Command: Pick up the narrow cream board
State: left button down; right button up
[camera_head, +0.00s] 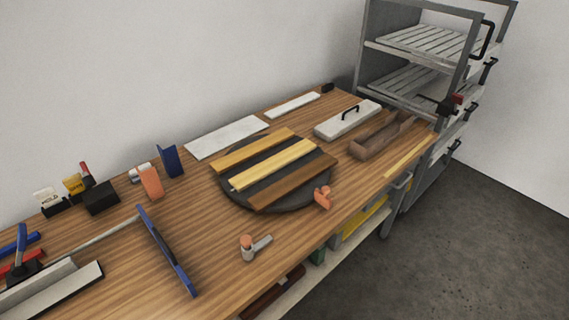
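Three boards lie side by side on a dark round disc (226,194) on the wooden workbench. The middle one, a narrow pale cream-yellow board (273,165), is the lightest of the three. A honey-coloured board (252,149) lies behind it and a brown board (293,187) in front, with dark gaps between them. Neither of my grippers shows in the head view.
A white panel (226,137), a narrow off-white strip (293,105), a pale block with a black handle (348,119) and a brown wooden tray (380,140) surround the disc. An orange clamp-like piece (323,197) stands by its front edge. A grey shelf rack (415,55) stands right.

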aim_at(247, 179)
jog(key=i+l+u, duration=0.1)
jog(key=u, duration=0.4)
jog(key=i+l+u, duration=0.25)
jog(key=l, duration=0.4)
jog(key=l+u, duration=0.2)
jog(key=l, duration=0.5)
jog(key=l+u, duration=0.25)
jog(key=l, duration=0.45)
